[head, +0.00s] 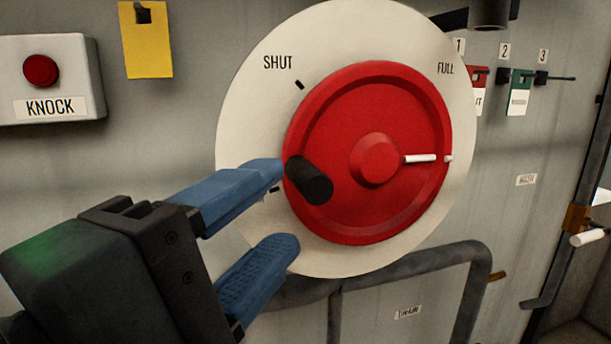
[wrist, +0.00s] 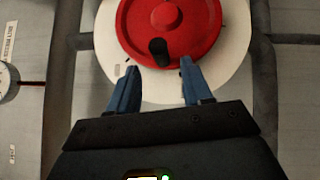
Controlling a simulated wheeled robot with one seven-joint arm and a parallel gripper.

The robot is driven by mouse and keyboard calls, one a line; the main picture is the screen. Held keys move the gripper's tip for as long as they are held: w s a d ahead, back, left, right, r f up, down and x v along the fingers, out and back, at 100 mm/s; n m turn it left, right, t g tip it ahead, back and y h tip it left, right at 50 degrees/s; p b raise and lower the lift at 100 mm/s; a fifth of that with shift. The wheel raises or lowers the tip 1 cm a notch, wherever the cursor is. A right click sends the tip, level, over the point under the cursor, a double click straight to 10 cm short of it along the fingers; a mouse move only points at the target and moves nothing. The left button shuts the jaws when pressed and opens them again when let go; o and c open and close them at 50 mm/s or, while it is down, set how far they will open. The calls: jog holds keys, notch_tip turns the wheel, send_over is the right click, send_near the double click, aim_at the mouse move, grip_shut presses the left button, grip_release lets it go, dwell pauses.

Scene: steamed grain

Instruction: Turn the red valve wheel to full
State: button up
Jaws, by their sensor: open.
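The red valve wheel (head: 395,110) is mounted on a round cream dial plate (head: 250,120) marked SHUT at upper left and FULL at upper right. A white pointer line (head: 420,158) on the wheel points right, below the FULL mark. A black handle knob (head: 312,182) sticks out at the wheel's lower left. My gripper (head: 285,208) is open, with blue fingers just left of the knob in the head view. In the wrist view the knob (wrist: 158,50) lies beyond and between the open fingertips (wrist: 160,64). I cannot tell whether a finger touches it.
A KNOCK box (head: 50,80) with a red button is at left, beside a yellow note (head: 146,40). Dark pipes (head: 430,258) run below the dial. Numbered tags, red and green (head: 519,92), hang at right.

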aim_at(308, 181)
jog(key=x, duration=0.7)
jog(key=shift+p, duration=0.4)
grip_shut()
